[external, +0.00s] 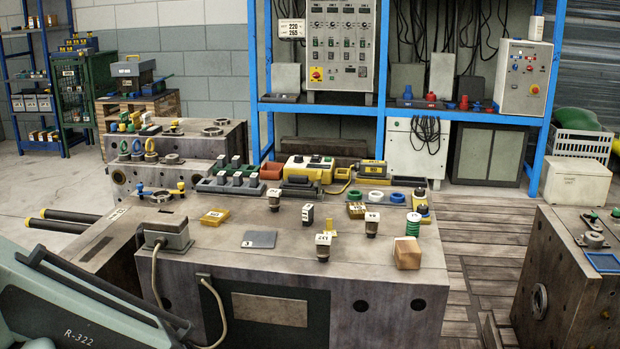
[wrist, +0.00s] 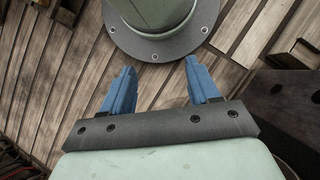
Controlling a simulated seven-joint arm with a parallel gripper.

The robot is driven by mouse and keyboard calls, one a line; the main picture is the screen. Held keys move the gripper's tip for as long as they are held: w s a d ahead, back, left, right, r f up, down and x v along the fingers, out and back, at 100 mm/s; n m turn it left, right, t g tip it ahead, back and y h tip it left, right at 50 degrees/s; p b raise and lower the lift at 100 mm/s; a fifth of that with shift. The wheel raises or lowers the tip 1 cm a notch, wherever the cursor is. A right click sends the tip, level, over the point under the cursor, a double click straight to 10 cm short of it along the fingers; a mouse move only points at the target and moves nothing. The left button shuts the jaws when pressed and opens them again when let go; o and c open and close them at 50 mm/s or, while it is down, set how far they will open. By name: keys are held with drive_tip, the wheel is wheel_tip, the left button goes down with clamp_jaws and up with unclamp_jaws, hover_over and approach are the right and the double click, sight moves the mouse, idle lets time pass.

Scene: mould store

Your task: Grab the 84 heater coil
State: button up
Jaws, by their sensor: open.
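My gripper (wrist: 160,68) shows in the wrist view with two blue fingers spread wide and nothing between them. In the external view the gripper itself is out of sight. Several small dark cylinders with white labelled tops stand upright on the large steel block (external: 230,243): one at the back (external: 273,203), one at the front (external: 323,252) and one to the right (external: 371,228). I cannot read clearly which label is 84, so I cannot tell which is the 84 heater coil. None of them shows in the wrist view.
A green spring (external: 412,226), a tan box (external: 407,254), yellow blocks (external: 214,216), a grey plate (external: 259,239) and a corded grey connector (external: 167,235) share the block's top. Bins and coloured rings line its back. The wrist view shows plank flooring (wrist: 70,60) and a round bolted flange.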

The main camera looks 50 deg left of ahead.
drive_tip(key=w+r+m+t, duration=0.1)
drive_tip(key=w+r+m, duration=0.2)
drive_tip(key=w+r, duration=1)
drive_tip(key=w+r+m+t, duration=0.2)
drive_tip(key=w+r+m, duration=0.1)
drive_tip(key=w+r, duration=1)
drive_tip(key=w+r+m+t, duration=0.2)
drive_tip(key=w+r+m, duration=0.1)
drive_tip(key=w+r, duration=0.9)
drive_tip(key=shift+w+d+r+m, duration=0.15)
drive_tip(key=shift+w, duration=0.8)
drive_tip(key=shift+w+d+r+m, duration=0.1)
drive_tip(key=shift+w, duration=0.85)
drive_tip(key=shift+w+d+r+m, duration=0.15)
drive_tip(key=shift+w, duration=0.8)
wheel_tip(320, 180, up, 8)
drive_tip(key=n+t, duration=0.1)
drive_tip(key=n, duration=0.1)
hover_over(373, 215)
drive_tip(key=shift+a+f, duration=0.1)
drive_tip(key=shift+f, duration=6.75)
clamp_jaws()
